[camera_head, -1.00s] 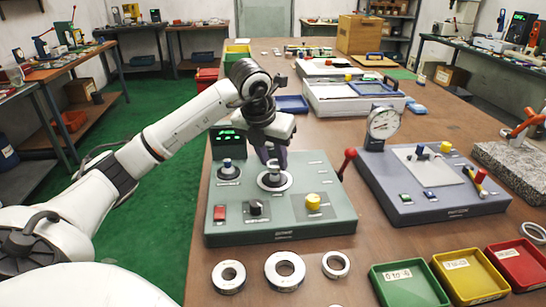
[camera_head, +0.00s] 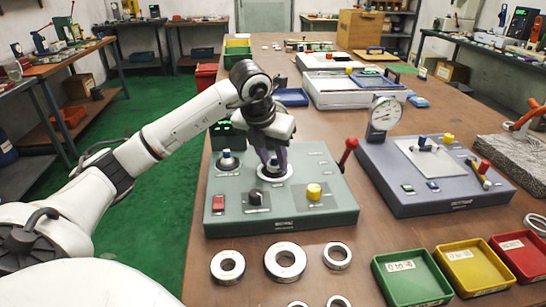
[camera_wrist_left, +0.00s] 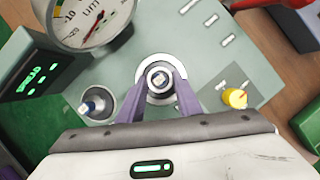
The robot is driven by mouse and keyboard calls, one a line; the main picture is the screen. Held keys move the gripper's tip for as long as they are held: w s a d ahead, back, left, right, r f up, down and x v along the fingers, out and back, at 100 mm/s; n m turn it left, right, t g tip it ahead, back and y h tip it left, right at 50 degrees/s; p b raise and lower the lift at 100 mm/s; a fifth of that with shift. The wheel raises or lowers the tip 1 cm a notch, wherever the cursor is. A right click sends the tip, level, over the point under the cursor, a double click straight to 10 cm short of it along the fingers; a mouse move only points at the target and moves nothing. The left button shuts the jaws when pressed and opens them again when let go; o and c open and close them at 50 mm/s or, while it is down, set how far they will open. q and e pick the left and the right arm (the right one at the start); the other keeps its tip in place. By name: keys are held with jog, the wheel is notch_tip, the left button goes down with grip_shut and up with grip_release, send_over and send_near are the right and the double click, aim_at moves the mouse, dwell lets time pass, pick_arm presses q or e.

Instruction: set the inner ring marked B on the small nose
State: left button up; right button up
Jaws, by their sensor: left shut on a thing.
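The grey-green machine (camera_head: 325,208) carries two round posts. In the left wrist view this ring surrounds the post's top (camera_wrist_left: 159,77), above a pale round plate (camera_wrist_left: 141,91). I cannot tell whether it is fully seated. No B marking is legible. My right gripper is out of view.
Several loose rings lie at the table's front, including a thick one (camera_head: 284,275) and a thin one (camera_head: 337,264). Green (camera_head: 407,304), yellow and red trays stand front right. A blue-grey machine with a dial gauge (camera_head: 384,114) is right. A red-knobbed lever (camera_head: 349,146) stands close by.

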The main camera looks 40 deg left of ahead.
pick_arm(q)
jog(key=o, duration=1.1)
jog(key=shift+f, duration=0.1)
jog(key=shift+v, duration=0.8)
jog(key=v, duration=0.8)
jog(key=shift+s+r+p, duration=0.1)
jog(key=shift+r+p, duration=0.25)
jog(key=shift+r, duration=0.05)
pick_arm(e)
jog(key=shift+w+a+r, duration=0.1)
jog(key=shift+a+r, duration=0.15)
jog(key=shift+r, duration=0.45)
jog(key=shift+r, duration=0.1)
